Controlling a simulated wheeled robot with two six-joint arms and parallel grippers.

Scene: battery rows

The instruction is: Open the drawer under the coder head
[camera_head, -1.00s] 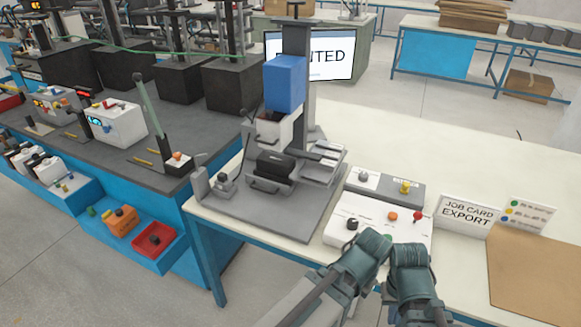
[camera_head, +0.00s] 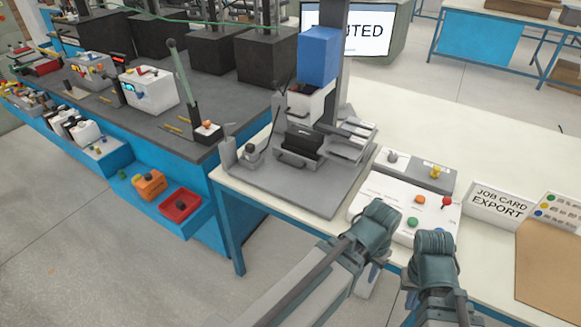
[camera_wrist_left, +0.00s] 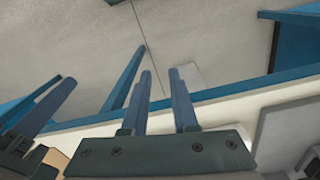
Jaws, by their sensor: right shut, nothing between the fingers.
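The coder head stands on the bench in the head view, a blue block (camera_head: 318,55) over a white body (camera_head: 307,102). Below it is a black box (camera_head: 304,141), with a grey handle (camera_head: 290,160) low at its front. This looks like the drawer, and it appears shut. My left gripper (camera_head: 374,272) is in front of the bench, right of and nearer than the coder, touching nothing visible. Its two fingers are apart and empty in the left wrist view (camera_wrist_left: 160,72). My right gripper (camera_head: 410,299) is beside it, further right, shut and mostly hidden by its wrist.
A control panel with coloured buttons (camera_head: 385,200) lies just beyond my grippers. A job card sign (camera_head: 497,204) and brown board (camera_head: 548,262) are to the right.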

